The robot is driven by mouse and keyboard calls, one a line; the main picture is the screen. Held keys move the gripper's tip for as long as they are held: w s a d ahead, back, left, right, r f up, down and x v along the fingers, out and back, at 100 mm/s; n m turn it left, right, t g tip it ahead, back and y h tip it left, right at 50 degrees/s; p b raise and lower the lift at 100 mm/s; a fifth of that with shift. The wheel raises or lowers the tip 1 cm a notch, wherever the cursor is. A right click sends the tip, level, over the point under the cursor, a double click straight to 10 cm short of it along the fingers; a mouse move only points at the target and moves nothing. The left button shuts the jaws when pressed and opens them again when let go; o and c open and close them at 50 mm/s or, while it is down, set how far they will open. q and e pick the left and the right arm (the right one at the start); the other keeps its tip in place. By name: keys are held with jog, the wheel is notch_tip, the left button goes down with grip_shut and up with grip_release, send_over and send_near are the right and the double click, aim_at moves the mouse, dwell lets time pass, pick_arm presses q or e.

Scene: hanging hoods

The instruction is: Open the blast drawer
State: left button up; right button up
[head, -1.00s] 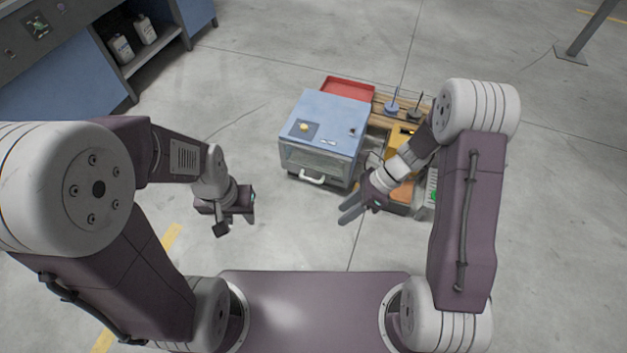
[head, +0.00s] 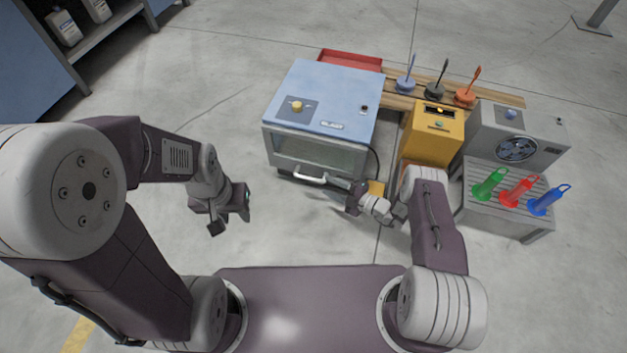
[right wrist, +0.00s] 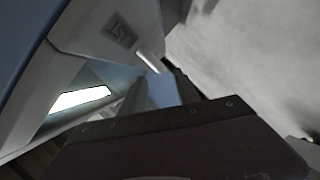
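The blue cabinet (head: 325,95) stands on the floor ahead of me, with a glass front panel. A pale bar handle (head: 311,175) is at the bottom of its front; I take this as the drawer front, and it looks shut. In the right wrist view a grey panel with a dark label (right wrist: 122,34) and the end of the handle (right wrist: 150,62) show close to the fingertips. My right gripper (head: 332,183) is open beside the handle's right end; I cannot tell whether they touch. My left gripper (head: 236,212) appears open and empty, left of the cabinet.
A yellow box (head: 434,135) and a grey fan unit (head: 515,135) stand to the right. A red tray (head: 350,60) is behind the cabinet.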

aim_at(314, 180)
jog(key=b+x, duration=0.1)
jog(key=x, duration=0.1)
jog(key=b+x, duration=0.1)
jog(key=x, duration=0.1)
jog(key=b+x, duration=0.1)
jog(key=x, duration=0.1)
jog(key=shift+w+a+f+b, duration=0.15)
jog(key=shift+a+f+b, duration=0.15)
jog(key=shift+f+b, duration=0.1)
jog(key=shift+w+a+r, duration=0.1)
jog(key=shift+w+a, duration=0.15)
jog(key=shift+a, duration=0.1)
grip_shut()
dwell(0.6)
